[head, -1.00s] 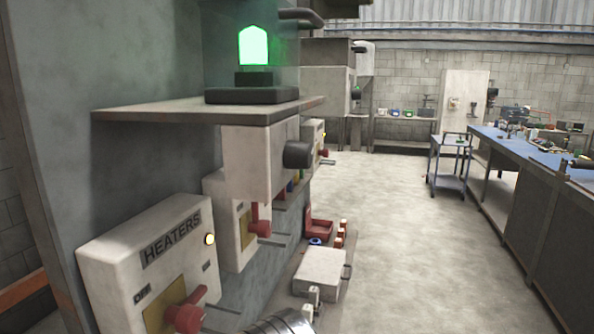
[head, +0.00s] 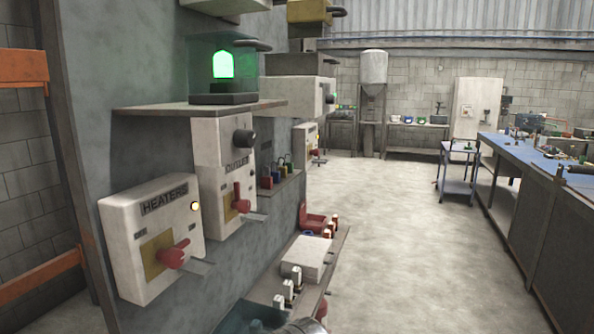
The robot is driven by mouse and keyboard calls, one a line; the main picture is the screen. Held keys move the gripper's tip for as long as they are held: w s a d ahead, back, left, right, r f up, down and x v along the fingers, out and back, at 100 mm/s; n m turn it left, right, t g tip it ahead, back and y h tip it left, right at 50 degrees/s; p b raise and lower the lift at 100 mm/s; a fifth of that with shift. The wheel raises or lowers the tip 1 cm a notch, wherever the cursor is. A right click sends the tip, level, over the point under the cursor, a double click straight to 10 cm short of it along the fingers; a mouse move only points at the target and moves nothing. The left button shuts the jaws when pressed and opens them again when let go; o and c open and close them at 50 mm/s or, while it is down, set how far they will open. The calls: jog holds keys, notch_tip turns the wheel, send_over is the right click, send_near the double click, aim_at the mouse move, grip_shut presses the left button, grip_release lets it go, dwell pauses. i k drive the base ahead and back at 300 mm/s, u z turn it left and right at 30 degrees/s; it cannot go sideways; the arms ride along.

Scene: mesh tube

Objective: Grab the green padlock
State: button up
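A row of small coloured padlocks (head: 276,177) with upright shackles stands on a narrow ledge on the panel, to the right of the OUTLET box (head: 227,195). The padlocks are small and close together. I cannot clearly tell which one is green. My gripper is not in view. A grey rounded part at the bottom edge of the picture looks like part of my arm, well below the padlocks.
A HEATERS box (head: 152,240) with a red lever (head: 174,256) juts out at left. A glowing green lamp (head: 222,66) stands on a shelf (head: 190,109) above. A low shelf holds a white box (head: 305,256) and a red tray (head: 318,223). Open floor (head: 400,240) lies right, before a blue-topped bench (head: 548,160).

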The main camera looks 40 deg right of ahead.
aim_at(290, 165)
jog(key=k, duration=0.55)
jog(key=z, duration=0.8)
jog(key=i, duration=1)
jog(key=z, duration=1)
